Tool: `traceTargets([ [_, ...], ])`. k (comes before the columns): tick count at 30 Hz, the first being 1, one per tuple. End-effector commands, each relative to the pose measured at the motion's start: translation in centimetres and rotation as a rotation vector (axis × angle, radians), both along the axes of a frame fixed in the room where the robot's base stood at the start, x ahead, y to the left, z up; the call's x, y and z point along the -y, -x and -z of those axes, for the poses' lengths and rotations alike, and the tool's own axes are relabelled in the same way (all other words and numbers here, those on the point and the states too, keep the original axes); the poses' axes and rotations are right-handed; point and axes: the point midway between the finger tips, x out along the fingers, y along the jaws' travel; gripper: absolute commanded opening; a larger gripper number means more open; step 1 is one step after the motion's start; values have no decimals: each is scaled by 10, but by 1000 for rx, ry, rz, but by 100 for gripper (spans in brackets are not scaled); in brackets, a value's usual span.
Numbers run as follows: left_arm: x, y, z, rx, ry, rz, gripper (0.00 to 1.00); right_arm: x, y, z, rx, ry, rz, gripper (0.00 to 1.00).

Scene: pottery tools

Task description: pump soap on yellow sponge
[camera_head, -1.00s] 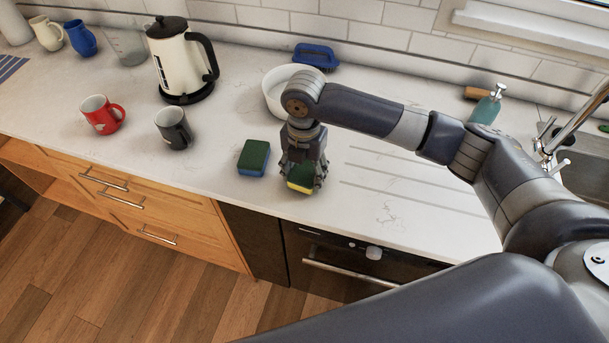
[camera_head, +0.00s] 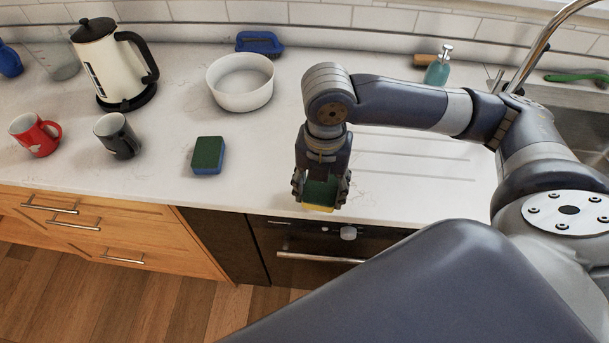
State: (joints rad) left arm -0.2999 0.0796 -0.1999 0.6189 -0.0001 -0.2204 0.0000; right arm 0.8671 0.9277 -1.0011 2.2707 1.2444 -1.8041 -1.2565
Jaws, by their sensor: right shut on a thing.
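My right gripper (camera_head: 321,190) is shut on the yellow sponge (camera_head: 318,208), which has a green top and a yellow lower side. It is near the front edge of the counter; whether the sponge touches the counter I cannot tell. The gripper hides part of it. The teal soap pump bottle (camera_head: 437,70) with a silver pump head stands upright at the back right, left of the sink and apart from the gripper. A second sponge, green on top and blue below (camera_head: 208,155), lies on the counter left of the gripper. My left gripper is not in view.
A white bowl (camera_head: 240,82), a blue brush (camera_head: 260,43), a kettle (camera_head: 112,65), a black mug (camera_head: 117,136) and a red mug (camera_head: 35,136) stand to the left. A tap (camera_head: 537,48) and sink (camera_head: 566,110) are at right. The counter (camera_head: 400,172) right of the gripper is clear.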

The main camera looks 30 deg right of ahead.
Motion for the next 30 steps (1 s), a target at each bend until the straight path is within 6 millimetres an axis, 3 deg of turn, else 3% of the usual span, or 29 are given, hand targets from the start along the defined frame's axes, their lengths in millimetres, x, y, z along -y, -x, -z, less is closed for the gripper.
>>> traceTargets([
  [17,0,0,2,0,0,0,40,3,6,1,0,0,0,47],
  [30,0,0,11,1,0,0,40,3,6,22,0,0,0,47],
])
